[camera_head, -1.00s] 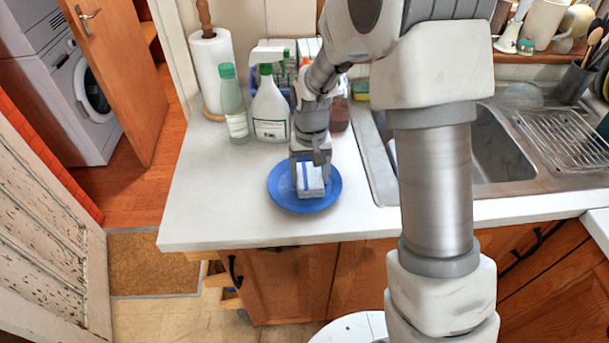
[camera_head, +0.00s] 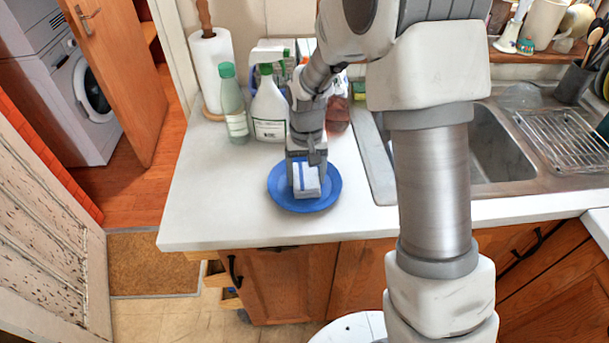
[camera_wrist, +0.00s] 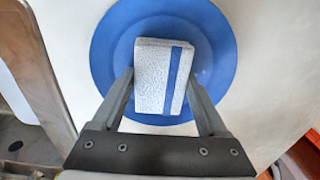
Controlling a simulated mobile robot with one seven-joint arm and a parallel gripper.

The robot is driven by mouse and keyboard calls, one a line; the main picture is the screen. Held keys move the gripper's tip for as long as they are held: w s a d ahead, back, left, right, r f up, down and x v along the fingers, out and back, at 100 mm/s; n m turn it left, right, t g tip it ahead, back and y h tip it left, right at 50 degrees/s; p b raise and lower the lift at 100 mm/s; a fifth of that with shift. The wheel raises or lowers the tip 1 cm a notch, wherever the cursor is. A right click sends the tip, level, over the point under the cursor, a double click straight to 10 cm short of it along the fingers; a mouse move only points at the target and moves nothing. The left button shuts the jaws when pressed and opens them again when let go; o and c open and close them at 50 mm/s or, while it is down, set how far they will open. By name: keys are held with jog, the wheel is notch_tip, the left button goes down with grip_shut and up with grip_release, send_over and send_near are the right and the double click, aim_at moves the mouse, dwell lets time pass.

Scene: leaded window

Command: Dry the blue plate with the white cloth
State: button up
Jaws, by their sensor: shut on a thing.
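The blue plate (camera_head: 328,200) lies flat on the white counter. The white cloth (camera_head: 308,183), folded into a block with a blue stripe, is on or just above the middle of the plate. My gripper (camera_head: 304,170) points down over the plate and is shut on the cloth. In the wrist view the cloth (camera_wrist: 155,75) sits between my two fingers (camera_wrist: 160,95), and the plate (camera_wrist: 110,50) spreads around it. The underside of the cloth, where it meets the plate, is hidden.
Spray bottle (camera_head: 269,110), green-capped bottle (camera_head: 233,105) and paper towel roll (camera_head: 211,68) stand behind the plate. The sink (camera_head: 495,145) and metal dish rack (camera_head: 567,138) are at the right. The counter (camera_head: 210,205) left of the plate is clear, ending at its front edge.

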jog(key=shift+w+a+f, duration=0.1)
jog(key=shift+w+a, duration=0.05)
jog(key=shift+w, duration=0.2)
jog(key=shift+s+d, duration=0.15)
jog(key=shift+s, duration=0.35)
jog(key=shift+s+d, duration=0.15)
jog(key=shift+s, duration=0.35)
jog(key=shift+w+a, duration=0.15)
jog(key=shift+w, duration=0.4)
jog(key=shift+w+a, duration=0.15)
jog(key=shift+w, duration=0.35)
jog(key=shift+s+d, duration=0.15)
jog(key=shift+s, duration=0.4)
jog(key=shift+s+d, duration=0.15)
jog(key=shift+s, duration=0.35)
jog(key=shift+w+a, duration=0.15)
jog(key=shift+w, duration=0.4)
notch_tip(320, 180, up, 9)
jog(key=p, duration=0.5)
jog(key=shift+f+p, duration=0.1)
jog(key=shift+p, duration=0.3)
jog(key=shift+f, duration=0.1)
